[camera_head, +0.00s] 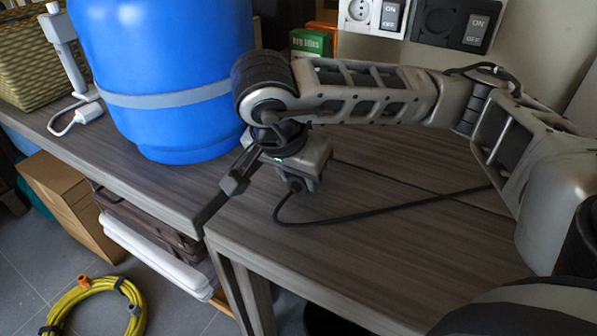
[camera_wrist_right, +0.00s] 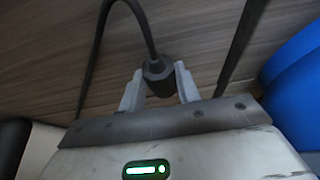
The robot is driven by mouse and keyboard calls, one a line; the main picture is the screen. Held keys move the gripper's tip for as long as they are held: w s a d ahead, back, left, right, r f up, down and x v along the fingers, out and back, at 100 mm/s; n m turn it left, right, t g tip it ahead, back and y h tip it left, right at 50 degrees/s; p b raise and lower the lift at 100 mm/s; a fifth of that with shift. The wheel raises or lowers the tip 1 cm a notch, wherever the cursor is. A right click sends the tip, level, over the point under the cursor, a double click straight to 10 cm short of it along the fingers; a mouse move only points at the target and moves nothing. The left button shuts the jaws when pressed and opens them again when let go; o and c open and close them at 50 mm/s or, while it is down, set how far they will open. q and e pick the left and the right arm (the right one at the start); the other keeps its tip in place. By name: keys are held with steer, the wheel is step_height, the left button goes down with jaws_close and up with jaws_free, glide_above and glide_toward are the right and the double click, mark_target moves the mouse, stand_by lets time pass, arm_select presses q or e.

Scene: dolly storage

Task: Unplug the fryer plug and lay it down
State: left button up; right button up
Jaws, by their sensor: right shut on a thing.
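My right gripper (camera_head: 296,180) is low over the wooden counter (camera_head: 350,230) and shut on the black plug (camera_head: 295,185). In the right wrist view the plug (camera_wrist_right: 157,72) sits between the two grey fingers (camera_wrist_right: 158,88), with its cord leading away from the hand. The cord (camera_head: 390,211) curves over the counter to the right and passes behind my arm. I cannot tell whether the plug touches the counter. The plug is away from the wall sockets: a white one (camera_head: 358,10) and a black one (camera_head: 438,21), each beside an ON/OFF switch. The fryer is not identifiable. My left gripper is not in view.
A large blue gas cylinder (camera_head: 165,70) stands just left of my right gripper. A green box (camera_head: 312,43) is behind my arm. A woven basket (camera_head: 25,55) stands far left. A yellow hose (camera_head: 75,295) lies on the floor. The counter's front right is clear.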

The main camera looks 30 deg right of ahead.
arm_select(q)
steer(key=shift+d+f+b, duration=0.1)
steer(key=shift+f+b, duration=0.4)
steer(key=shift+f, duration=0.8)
arm_select(e)
steer(key=shift+s+f, duration=0.1)
steer(key=shift+f, duration=0.7)
steer(key=o, duration=1.2)
steer(key=shift+f, duration=0.1)
steer(key=shift+c, duration=0.2)
steer(key=shift+p+v, duration=0.75)
steer(key=shift+v, duration=0.1)
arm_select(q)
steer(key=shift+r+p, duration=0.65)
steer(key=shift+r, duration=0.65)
arm_select(e)
steer(key=shift+a+r, duration=0.25)
steer(key=shift+r, duration=0.35)
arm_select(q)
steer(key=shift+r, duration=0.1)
